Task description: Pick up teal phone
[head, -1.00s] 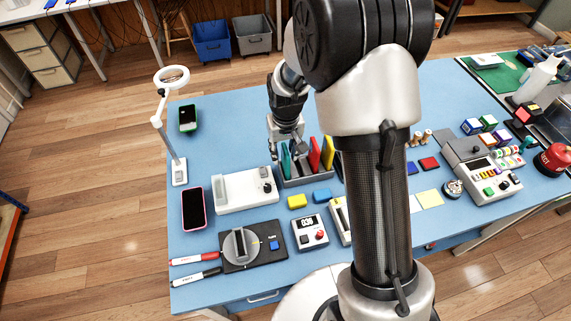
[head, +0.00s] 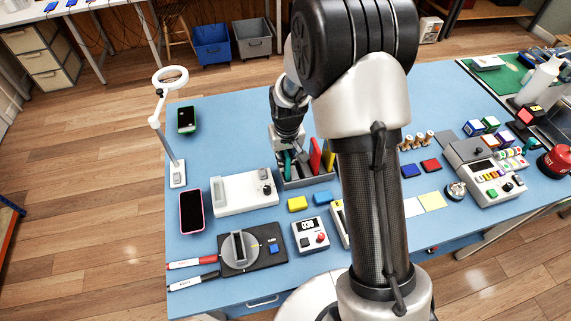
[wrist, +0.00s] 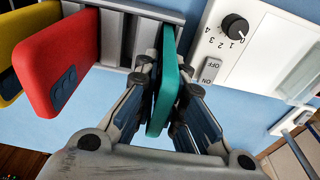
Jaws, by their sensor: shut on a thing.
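The teal phone (wrist: 163,85) stands on edge between the fingers of my gripper (wrist: 160,105) in the wrist view. My gripper is shut on it, with fingers on both faces. In the head view my gripper (head: 287,155) is over the left end of the grey slotted rack (head: 311,180), and a sliver of the teal phone (head: 287,164) shows below it. The phone's far end is at the rack's slots in the wrist view; I cannot tell whether it is clear of them.
A red phone (head: 315,155) and a yellow phone (head: 328,160) stand in the rack beside the teal one. A white device with a dial (head: 244,192) sits close on the left. A pink-rimmed phone (head: 191,211) and a ring lamp (head: 171,77) are further left.

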